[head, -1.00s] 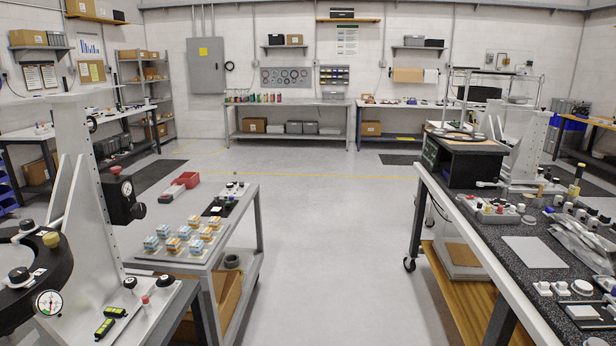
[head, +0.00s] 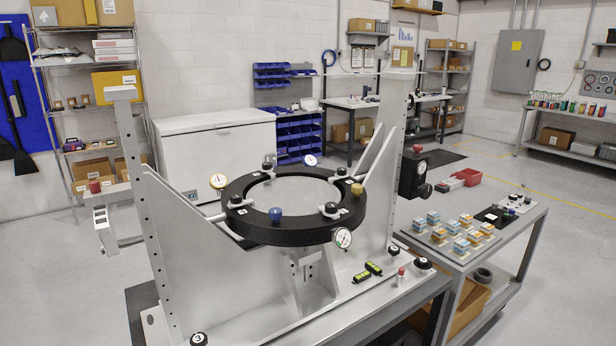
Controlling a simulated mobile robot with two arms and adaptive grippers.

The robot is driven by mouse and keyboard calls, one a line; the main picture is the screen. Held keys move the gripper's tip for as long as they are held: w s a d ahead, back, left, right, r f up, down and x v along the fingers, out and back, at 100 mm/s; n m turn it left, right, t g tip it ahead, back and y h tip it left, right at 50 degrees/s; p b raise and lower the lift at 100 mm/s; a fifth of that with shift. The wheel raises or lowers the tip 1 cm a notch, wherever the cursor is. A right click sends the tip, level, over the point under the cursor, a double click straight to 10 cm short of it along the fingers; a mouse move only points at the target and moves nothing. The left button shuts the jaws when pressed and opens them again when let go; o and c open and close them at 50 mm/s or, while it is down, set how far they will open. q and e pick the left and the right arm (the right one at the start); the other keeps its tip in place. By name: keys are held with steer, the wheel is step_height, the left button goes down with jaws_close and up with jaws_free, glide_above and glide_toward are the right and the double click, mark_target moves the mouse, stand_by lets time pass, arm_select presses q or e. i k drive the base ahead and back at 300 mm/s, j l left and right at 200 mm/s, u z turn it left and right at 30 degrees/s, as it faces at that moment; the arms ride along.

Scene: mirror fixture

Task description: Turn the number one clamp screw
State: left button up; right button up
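The mirror fixture (head: 220,298) stands in the middle of the head view, a pale grey frame with two tall uprights. It carries a black ring (head: 275,232) with a pale disc (head: 292,191) inside. Black clamp knobs sit on the ring: one at front right (head: 331,208), one at right (head: 341,171), one at left (head: 236,200) and one at the back (head: 267,167). Small white labels lie by some knobs, too small to read, so I cannot tell which is number one. A blue knob (head: 276,214) and a brass knob (head: 357,188) are also on the ring. Neither gripper is in view.
Dial gauges (head: 342,238) surround the ring. A black knob marked 3 (head: 198,339) is on the fixture base at front. A grey cart (head: 480,255) with small blue and orange blocks stands close at right. A white chest (head: 222,150) stands behind. Floor is open at far left.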

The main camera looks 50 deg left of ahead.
mark_target(330, 210)
steer(key=u, duration=1.7)
